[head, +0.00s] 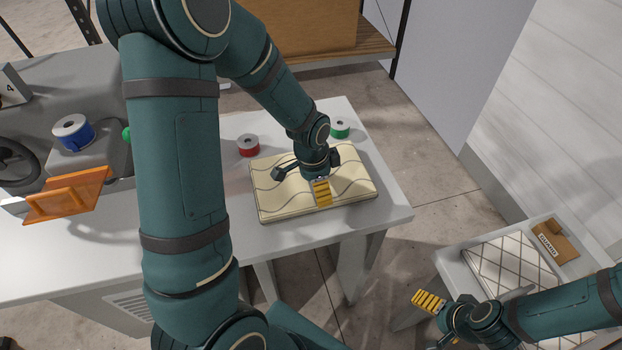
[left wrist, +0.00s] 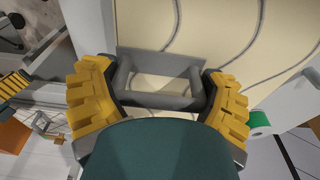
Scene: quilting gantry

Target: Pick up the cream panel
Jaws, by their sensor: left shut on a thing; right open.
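The cream panel (head: 282,207) has wavy dark stitch lines and lies flat at the right end of the white table; I cannot tell whether it is slightly raised. My left gripper (head: 321,192) is over its middle. In the left wrist view, the panel (left wrist: 205,30) fills the top and bears a grey handle (left wrist: 160,100). The left gripper's yellow fingers stand on either side of this handle, shut on it. My right gripper (head: 430,302) is open and empty, away from the panel, near the white cart.
A red spool (head: 248,147) and a green spool (head: 340,130) stand behind the panel on the white table (head: 80,260). A machine with a blue spool (head: 73,133) and an orange guard (head: 68,195) is at left. The white cart (head: 450,262) holds a quilted white panel (head: 510,262) and a brown piece (head: 557,243).

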